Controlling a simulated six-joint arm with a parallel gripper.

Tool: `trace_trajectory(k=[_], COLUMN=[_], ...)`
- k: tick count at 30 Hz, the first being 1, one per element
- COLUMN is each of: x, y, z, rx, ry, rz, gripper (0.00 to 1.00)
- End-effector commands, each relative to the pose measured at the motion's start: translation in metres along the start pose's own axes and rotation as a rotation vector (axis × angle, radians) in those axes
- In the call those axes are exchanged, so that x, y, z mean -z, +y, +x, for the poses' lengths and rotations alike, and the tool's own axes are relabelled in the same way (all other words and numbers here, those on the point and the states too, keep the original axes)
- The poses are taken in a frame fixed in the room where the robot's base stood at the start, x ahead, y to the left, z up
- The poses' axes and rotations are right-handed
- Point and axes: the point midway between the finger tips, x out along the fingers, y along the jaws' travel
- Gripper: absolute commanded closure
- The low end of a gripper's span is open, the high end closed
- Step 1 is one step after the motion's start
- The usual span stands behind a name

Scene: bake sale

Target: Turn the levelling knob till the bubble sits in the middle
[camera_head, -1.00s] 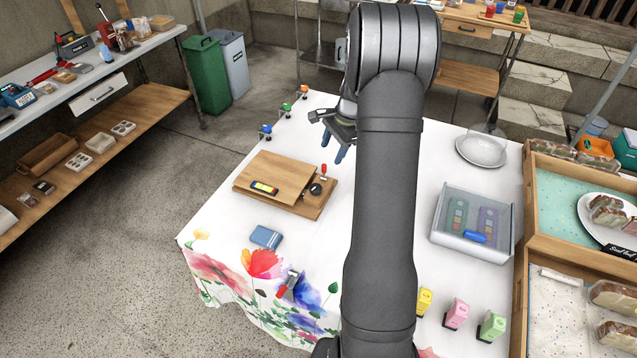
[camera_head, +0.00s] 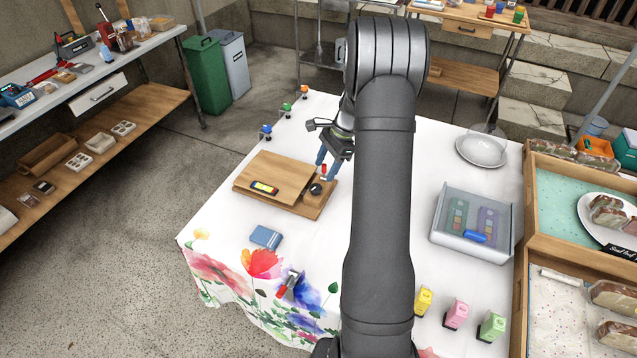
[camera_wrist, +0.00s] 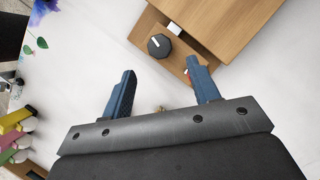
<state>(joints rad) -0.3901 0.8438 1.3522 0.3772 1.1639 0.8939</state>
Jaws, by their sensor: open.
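The wooden levelling board (camera_head: 272,176) lies on the cloth, its top panel tilted over a lower base. A level vial (camera_head: 264,187) with yellow and red parts sits on its front left; the bubble is too small to make out. The black levelling knob (camera_head: 316,188) is at the board's right corner, with a small red-tipped part (camera_head: 324,170) behind it. The knob also shows in the wrist view (camera_wrist: 159,46), with a white pointer mark. My gripper (camera_head: 328,172) is open with blue fingers, just above and beside the knob, not around it. In the wrist view its fingers (camera_wrist: 163,84) are spread and empty.
A blue book-like block (camera_head: 266,237) and a red-handled tool (camera_head: 288,286) lie in front of the board. A clear bin (camera_head: 438,236), a plate (camera_head: 481,150) and several small coloured bottles stand to the right. Several coloured clamps line the table's far left edge.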

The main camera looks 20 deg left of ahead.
Motion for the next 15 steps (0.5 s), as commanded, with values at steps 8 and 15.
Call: trace_trajectory(k=[8, 15], x=[0.000, 0.000], y=[0.000, 0.000], z=[0.051, 0.067], rx=[-0.001, 0.002], ry=[0.000, 0.001], rz=[0.000, 0.000], gripper=[0.45, 0.45])
